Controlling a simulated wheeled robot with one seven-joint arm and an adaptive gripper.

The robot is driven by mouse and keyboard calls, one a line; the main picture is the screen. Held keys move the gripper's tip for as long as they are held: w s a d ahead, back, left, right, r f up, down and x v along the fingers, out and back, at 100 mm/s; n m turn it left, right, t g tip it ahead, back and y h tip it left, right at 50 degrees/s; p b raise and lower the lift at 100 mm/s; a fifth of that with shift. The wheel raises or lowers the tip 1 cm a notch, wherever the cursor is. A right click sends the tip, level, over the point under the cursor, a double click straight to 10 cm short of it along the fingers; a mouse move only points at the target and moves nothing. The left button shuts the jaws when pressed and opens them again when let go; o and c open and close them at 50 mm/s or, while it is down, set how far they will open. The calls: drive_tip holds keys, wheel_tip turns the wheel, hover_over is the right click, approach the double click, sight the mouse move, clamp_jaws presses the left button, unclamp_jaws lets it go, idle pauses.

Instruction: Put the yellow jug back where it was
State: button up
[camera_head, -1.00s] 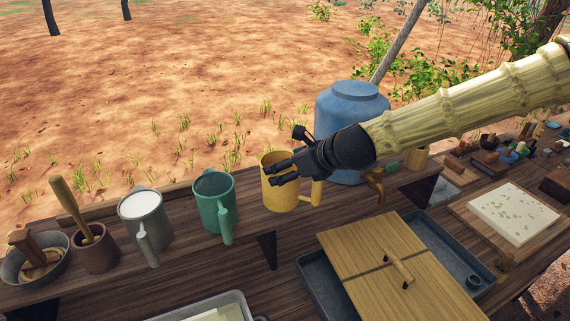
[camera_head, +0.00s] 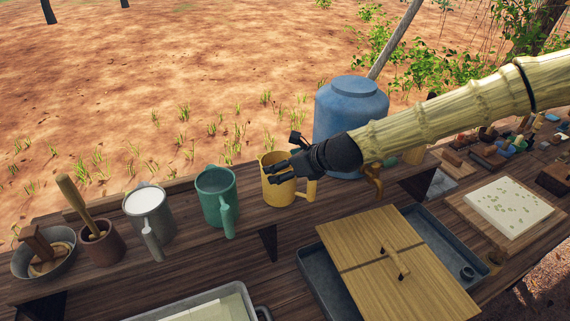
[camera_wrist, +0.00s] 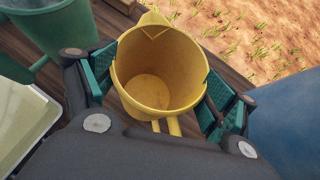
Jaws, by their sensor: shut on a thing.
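The yellow jug (camera_head: 272,190) is upright at the raised back shelf, between the green jug and the blue barrel. My gripper (camera_head: 276,172) reaches it from the right and is shut on it. In the wrist view the jug (camera_wrist: 158,75) sits between the two green-padded fingers (camera_wrist: 160,92), one on each side of its wall. Its inside looks empty, its spout points away from my wrist and its handle points toward it. I cannot tell for certain whether its base touches the shelf.
The green jug (camera_head: 216,195) stands close on the left, then a grey jug (camera_head: 147,210) with white contents. The blue barrel (camera_head: 350,108) with a tap (camera_head: 374,178) stands close on the right. A wooden lid (camera_head: 390,262) covers part of a grey tray (camera_head: 320,285) in front.

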drive_tip(key=shift+f, duration=0.2)
drive_tip(key=o, duration=1.6)
drive_tip(key=shift+r, duration=0.1)
drive_tip(key=b+v, duration=0.2)
drive_tip(key=v, duration=1)
drive_tip(key=shift+r, duration=0.1)
